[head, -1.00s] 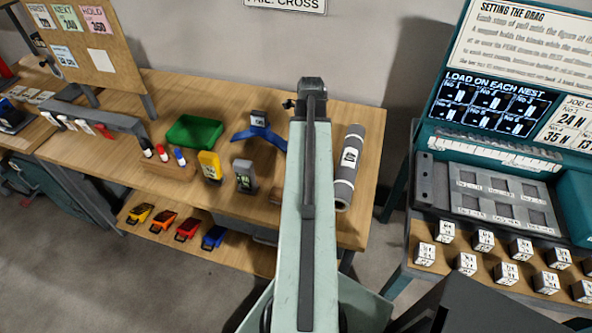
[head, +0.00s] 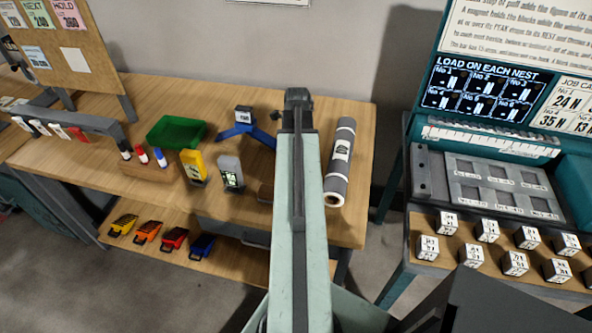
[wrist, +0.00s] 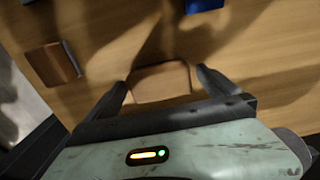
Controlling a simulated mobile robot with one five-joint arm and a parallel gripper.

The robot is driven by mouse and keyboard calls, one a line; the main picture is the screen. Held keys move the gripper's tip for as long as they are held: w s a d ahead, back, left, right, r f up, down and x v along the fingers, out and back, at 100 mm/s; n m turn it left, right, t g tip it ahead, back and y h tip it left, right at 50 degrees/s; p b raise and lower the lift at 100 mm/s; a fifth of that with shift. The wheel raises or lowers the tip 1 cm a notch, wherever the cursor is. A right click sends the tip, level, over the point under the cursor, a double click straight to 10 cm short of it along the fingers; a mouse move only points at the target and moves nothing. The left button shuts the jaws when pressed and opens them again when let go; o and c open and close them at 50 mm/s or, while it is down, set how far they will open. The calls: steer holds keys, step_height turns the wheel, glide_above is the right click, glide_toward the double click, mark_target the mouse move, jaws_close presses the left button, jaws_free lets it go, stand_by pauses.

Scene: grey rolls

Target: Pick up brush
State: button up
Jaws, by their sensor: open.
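My gripper (wrist: 161,80) is open in the wrist view, pointing down at the wooden bench. A brown block with rounded corners (wrist: 160,81) lies between its fingertips, with small gaps at the sides; no bristles show on it. A second brown block with a dark edge strip (wrist: 52,63) lies to the left, near the bench edge. I cannot tell for certain which is the brush. In the head view my arm hides the gripper, and one brown piece (head: 265,193) peeks out left of the arm.
A grey roll (head: 341,160) lies right of my arm. A blue stand (head: 247,128), grey device (head: 230,172), yellow device (head: 193,166) and green tray (head: 176,132) stand to the left. A teal station with labelled cubes (head: 488,230) is at the right.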

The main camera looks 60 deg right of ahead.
steer(key=c, duration=1.6)
step_height(320, 180, up, 10)
steer(key=p, duration=1)
steer(key=o, duration=0.7)
steer(key=shift+c, duration=0.2)
steer(key=c, duration=0.3)
